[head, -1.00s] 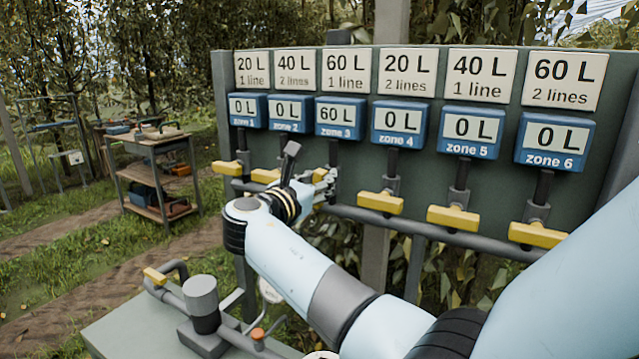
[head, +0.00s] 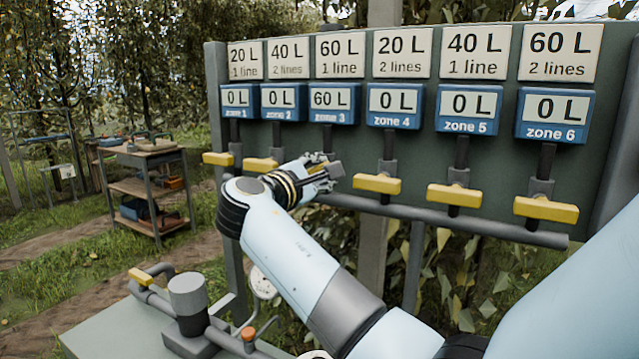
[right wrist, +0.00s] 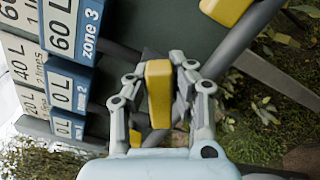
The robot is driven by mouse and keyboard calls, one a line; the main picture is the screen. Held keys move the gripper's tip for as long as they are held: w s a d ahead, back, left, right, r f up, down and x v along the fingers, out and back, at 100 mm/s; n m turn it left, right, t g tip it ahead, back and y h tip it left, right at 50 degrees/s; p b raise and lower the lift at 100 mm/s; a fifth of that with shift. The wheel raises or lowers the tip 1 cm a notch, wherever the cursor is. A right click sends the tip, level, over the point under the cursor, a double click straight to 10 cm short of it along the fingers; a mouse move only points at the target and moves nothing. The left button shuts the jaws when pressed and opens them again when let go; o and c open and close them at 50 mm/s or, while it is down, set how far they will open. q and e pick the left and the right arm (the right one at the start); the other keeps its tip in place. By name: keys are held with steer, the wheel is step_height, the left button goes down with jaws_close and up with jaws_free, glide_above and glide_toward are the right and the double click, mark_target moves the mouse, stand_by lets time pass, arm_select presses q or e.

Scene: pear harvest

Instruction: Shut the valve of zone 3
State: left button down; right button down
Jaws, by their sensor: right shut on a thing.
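The zone 3 meter (head: 331,103) reads 60 L, and the sign (head: 341,56) above it says 60 L, 1 line. My right gripper (head: 322,170) is at the zone 3 valve, below that meter. It is shut on the yellow valve handle, which shows between the fingers in the right wrist view (right wrist: 159,92). In the head view the gripper hides most of this handle, so its exact angle is hard to tell. My left gripper is out of view.
Yellow handles of zone 2 (head: 260,164) and zone 4 (head: 376,184) sit close on either side. The other meters read 0 L. A pump-like fitting (head: 188,304) stands on a bench at lower left. A shelf cart (head: 150,188) stands farther back.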

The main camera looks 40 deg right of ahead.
steer(key=shift+s+f+m+b, duration=0.1)
steer(key=shift+f+m+b, duration=0.15)
steer(key=shift+m+b, duration=0.7)
steer(key=shift+f+m+b, duration=0.2)
steer(key=shift+m+b, duration=0.6)
steer(key=shift+m, duration=0.1)
steer(key=shift+s+f+m+b, duration=0.1)
steer(key=shift+f+m+b, duration=0.15)
steer(key=shift+m+b, duration=0.7)
steer(key=c, duration=1.1)
jaws_free()
steer(key=shift+a+r, duration=0.1)
steer(key=shift+r, duration=0.05)
